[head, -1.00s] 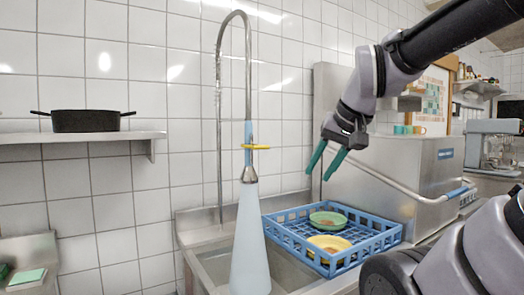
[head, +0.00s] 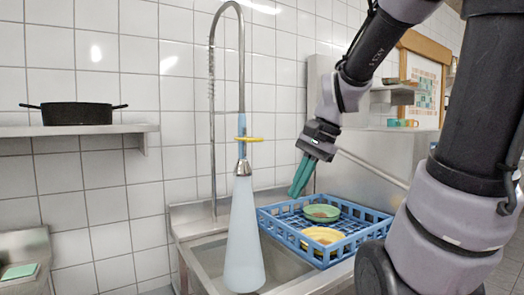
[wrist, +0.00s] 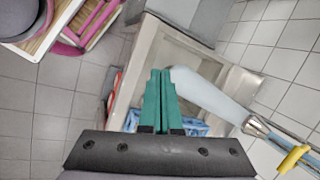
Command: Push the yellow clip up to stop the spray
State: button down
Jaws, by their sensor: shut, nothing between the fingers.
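The yellow clip (head: 248,139) sits across the blue-grey handle of the spray hose, just above the metal spray head (head: 243,168). A wide pale-blue cone of spray (head: 245,240) comes down from the head into the sink. The clip also shows at the lower right of the wrist view (wrist: 293,158), with the spray (wrist: 198,92) running to the upper left. My gripper (head: 297,190) has green fingers that are together and empty. In the head view it is to the right of the spray and lower than the clip, pointing down, touching neither in the picture.
A blue crate (head: 290,238) with a green bowl (head: 321,212) and a yellow bowl (head: 323,236) stands at the sink's right, below my gripper. A black pot (head: 77,114) is on a wall shelf (head: 70,131). A steel machine stands behind my arm.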

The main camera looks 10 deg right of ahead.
jog(key=w+a+f+m+g+y, duration=0.2)
jog(key=w+m+g+y, duration=0.1)
jog(key=w+m+y, duration=0.65)
jog(key=w+d+r+m+t+y, duration=0.2)
jog(key=w+d+m+t+y, duration=0.5)
jog(key=m, duration=0.8)
jog(key=w+d+t, duration=0.1)
jog(key=d, duration=0.2)
jog(key=shift+w+t, duration=0.4)
jog(key=shift+r+m+y, duration=0.1)
jog(key=shift+m+y, duration=0.15)
send_near(253, 140)
jog(key=s+a, duration=0.2)
jog(key=a, duration=0.1)
jog(key=shift+w+a+r, duration=0.3)
jog(key=shift+w+a, duration=0.05)
jog(key=shift+w, duration=0.3)
jog(key=shift+w+a+r, duration=0.25)
jog(key=shift+w+a, duration=0.1)
jog(key=shift+w, duration=0.3)
jog(key=shift+w+a+r, duration=0.3)
jog(key=shift+w+a, duration=0.05)
jog(key=shift+w, duration=0.3)
